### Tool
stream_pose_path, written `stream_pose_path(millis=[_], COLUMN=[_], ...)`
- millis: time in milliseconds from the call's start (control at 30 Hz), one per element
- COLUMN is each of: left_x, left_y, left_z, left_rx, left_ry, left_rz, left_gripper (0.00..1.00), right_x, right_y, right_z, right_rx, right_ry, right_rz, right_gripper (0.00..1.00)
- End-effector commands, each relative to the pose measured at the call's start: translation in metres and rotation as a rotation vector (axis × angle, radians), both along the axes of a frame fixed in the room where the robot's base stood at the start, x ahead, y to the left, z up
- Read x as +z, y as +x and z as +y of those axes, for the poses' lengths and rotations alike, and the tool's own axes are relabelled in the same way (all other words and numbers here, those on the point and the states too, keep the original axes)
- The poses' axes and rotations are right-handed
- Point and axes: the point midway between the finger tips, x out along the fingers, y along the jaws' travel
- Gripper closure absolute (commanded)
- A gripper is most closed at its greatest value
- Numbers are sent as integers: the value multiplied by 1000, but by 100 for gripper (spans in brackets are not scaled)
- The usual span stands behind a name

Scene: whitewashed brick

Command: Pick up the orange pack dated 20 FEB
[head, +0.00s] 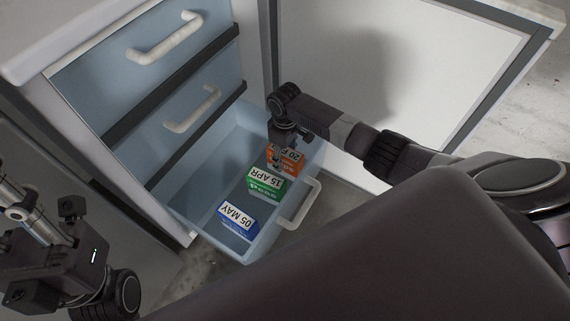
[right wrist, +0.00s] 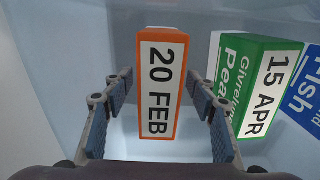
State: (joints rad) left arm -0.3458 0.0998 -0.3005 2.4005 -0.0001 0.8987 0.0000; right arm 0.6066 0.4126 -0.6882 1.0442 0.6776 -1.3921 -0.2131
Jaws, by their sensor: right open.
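The orange pack (right wrist: 160,84) with a white label reading 20 FEB stands in the open bottom drawer (head: 222,232). In the head view the orange pack (head: 287,159) is at the drawer's far end, partly hidden by my right gripper (head: 278,150). In the right wrist view my right gripper (right wrist: 159,112) is open, with one finger on each side of the pack's near part and gaps on both sides. My left gripper (head: 22,235) is at the left edge of the head view, away from the drawer; its fingers are unclear.
A green pack (head: 265,186) marked 15 APR and a blue pack (head: 238,221) marked 05 MAY share the drawer. The green one (right wrist: 257,85) is close to my right finger. Two upper drawers with white handles (head: 192,108) are shut. The open drawer's handle (head: 300,205) faces right.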

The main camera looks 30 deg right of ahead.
Motion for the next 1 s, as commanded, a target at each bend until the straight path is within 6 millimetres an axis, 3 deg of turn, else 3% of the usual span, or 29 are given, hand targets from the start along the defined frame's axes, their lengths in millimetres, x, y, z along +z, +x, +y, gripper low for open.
stream_pose_path(millis=[33, 100, 400, 867, 1000], left_x=[-3, 1, 6, 6, 6], left_y=[1, 2, 3, 3, 3], left_z=[0, -1, -2, -2, -2], left_rx=[1, 3, 3, 3, 3], left_ry=[0, 3, 5, 5, 5], left_rz=[-20, -37, -45, -45, -45], left_gripper=[60, 60, 60, 60, 60], right_x=[-13, -20, -22, -22, -21], right_y=[0, 0, 0, 0, 1], right_z=[0, 0, 0, 0, 0], right_rx=[-1, -1, 0, 0, 0], right_ry=[-1, 0, 0, 0, 1], right_rz=[1, 0, -1, -1, -3], right_gripper=[48, 48, 48, 98, 100])
